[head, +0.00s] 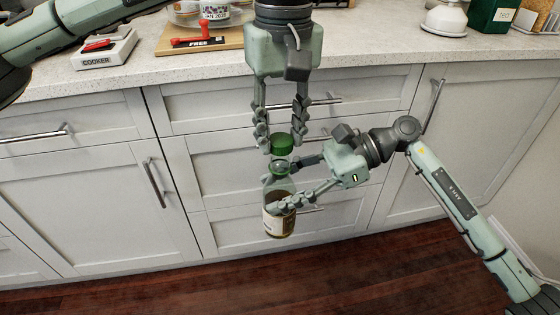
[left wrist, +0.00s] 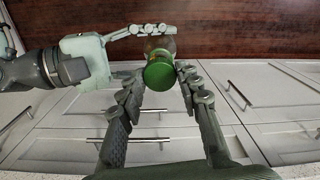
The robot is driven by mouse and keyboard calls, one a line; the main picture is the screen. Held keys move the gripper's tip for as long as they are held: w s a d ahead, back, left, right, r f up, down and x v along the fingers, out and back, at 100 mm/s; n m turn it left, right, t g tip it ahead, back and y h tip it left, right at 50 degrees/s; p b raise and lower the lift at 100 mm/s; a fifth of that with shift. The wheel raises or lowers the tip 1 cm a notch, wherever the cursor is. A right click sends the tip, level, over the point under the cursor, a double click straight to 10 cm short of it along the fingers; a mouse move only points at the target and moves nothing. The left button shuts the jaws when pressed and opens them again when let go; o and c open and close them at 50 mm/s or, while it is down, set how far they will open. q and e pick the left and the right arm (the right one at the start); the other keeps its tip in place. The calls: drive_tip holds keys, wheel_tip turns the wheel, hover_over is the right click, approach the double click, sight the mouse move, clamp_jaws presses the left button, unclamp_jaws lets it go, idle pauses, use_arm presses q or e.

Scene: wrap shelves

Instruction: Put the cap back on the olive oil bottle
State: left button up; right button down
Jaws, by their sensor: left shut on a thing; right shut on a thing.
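The olive oil bottle (head: 279,222), glass with a pale label and a dark lower part, is held upright or nearly so in front of the drawers. My right gripper (head: 272,192) is shut around its body from the right. The green cap (head: 282,144) is between the fingertips of my left gripper (head: 282,148), which points down and is shut on it. The cap is just above the bottle's neck, roughly in line with it; I cannot tell if they touch. In the left wrist view the cap (left wrist: 159,76) hides the bottle's mouth, with the bottle (left wrist: 158,45) behind it.
The speckled counter (head: 200,68) runs behind the arms, with a wooden board (head: 190,48), a white cooker block (head: 104,50) and a green box (head: 490,15) on it. White cabinet fronts with metal handles are close behind the bottle. The wooden floor (head: 200,295) is clear.

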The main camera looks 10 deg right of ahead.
sight(280, 139)
use_arm(q)
drive_tip(key=shift+f, duration=0.9)
drive_tip(key=shift+f, duration=0.6)
idle(0.3)
drive_tip(key=m, duration=0.7)
drive_tip(key=shift+m, duration=0.4)
drive_tip(key=m, duration=0.4)
drive_tip(key=shift+m, duration=0.3)
drive_tip(key=m, duration=0.4)
